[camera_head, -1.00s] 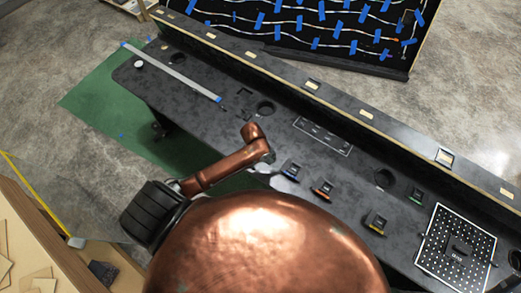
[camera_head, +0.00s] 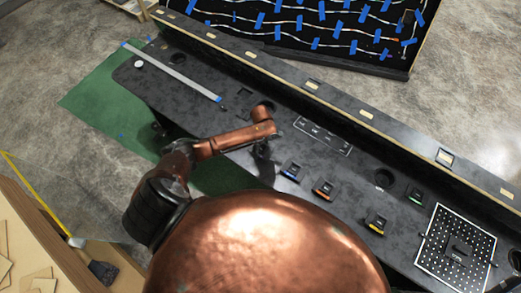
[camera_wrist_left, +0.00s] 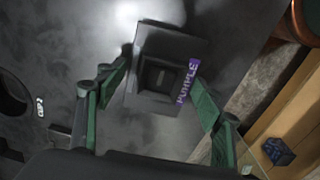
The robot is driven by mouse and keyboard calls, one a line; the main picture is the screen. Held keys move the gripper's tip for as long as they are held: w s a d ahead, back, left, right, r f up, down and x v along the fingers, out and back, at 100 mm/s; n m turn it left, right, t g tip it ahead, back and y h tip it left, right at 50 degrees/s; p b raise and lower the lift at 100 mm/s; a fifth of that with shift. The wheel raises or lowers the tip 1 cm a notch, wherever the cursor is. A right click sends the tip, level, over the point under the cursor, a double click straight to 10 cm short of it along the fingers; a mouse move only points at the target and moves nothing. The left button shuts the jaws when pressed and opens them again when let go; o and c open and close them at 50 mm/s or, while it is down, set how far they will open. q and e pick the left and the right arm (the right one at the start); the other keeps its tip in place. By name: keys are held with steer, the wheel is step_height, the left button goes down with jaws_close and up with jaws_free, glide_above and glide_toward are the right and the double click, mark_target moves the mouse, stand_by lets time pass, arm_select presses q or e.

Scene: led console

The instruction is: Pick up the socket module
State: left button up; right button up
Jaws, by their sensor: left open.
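A dark square socket module (camera_wrist_left: 160,75) with a purple label reading "PURPLE" lies on the dark tabletop in the left wrist view. My left gripper (camera_wrist_left: 156,84) is open, with one green-lined finger on each side of the module in that picture. I cannot tell whether the fingers touch it. In the head view my left gripper (camera_head: 264,165) points down over the table, left of the blue-marked module (camera_head: 291,170); the purple one is hidden there. Orange-marked (camera_head: 323,189), yellow-marked (camera_head: 376,222) and green-marked (camera_head: 415,194) modules sit to the right. My right gripper is not in view.
A white-outlined panel (camera_head: 323,136) lies behind the modules. A raised ledge (camera_head: 366,114) runs along the table's back. Round holes open in the tabletop.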

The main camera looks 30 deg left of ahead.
arm_select(q)
steer(key=shift+f, duration=0.6)
steer(key=shift+c, duration=0.7)
steer(key=c, duration=0.8)
